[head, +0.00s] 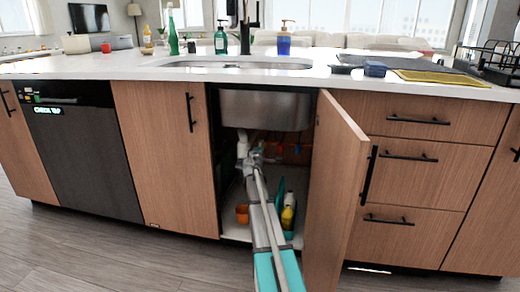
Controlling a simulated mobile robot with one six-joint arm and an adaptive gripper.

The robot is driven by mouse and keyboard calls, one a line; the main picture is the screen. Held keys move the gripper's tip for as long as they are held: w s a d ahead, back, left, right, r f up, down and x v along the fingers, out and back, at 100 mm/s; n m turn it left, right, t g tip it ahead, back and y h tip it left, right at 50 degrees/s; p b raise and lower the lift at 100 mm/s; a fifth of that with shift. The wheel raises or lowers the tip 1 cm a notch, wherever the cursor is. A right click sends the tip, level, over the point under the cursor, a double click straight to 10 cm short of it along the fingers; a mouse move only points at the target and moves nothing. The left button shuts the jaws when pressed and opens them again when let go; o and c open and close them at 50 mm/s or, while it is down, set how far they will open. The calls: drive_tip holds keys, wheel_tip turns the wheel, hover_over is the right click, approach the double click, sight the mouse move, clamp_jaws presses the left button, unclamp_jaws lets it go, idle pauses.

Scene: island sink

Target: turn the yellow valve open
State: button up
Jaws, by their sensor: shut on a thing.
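My gripper (252,155) is inside the open cabinet under the sink, reaching toward the pipework at the back. It looks closed, but the fingertips are small and what lies between them is hidden. I cannot make out the yellow valve. A white drain pipe (242,143) hangs just left of my gripper, below the steel sink basin (264,110). Thin pipes with small red or orange parts (299,149) run along the cabinet's back wall, right of my gripper.
The cabinet door (335,190) stands open on the right. On the cabinet floor are an orange cup (242,214), a yellow bottle (288,214) and a teal item (279,194), close beside my arm. The left panel (165,155) bounds the opening.

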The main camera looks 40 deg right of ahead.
drive_tip(key=shift+d, duration=0.15)
idle(0.3)
drive_tip(key=o, duration=1.2)
drive_tip(key=shift+c, duration=0.2)
drive_tip(key=shift+s+a, duration=0.15)
drive_tip(key=shift+a, duration=0.05)
drive_tip(key=v, duration=1.1)
drive_tip(key=shift+s+a, duration=0.25)
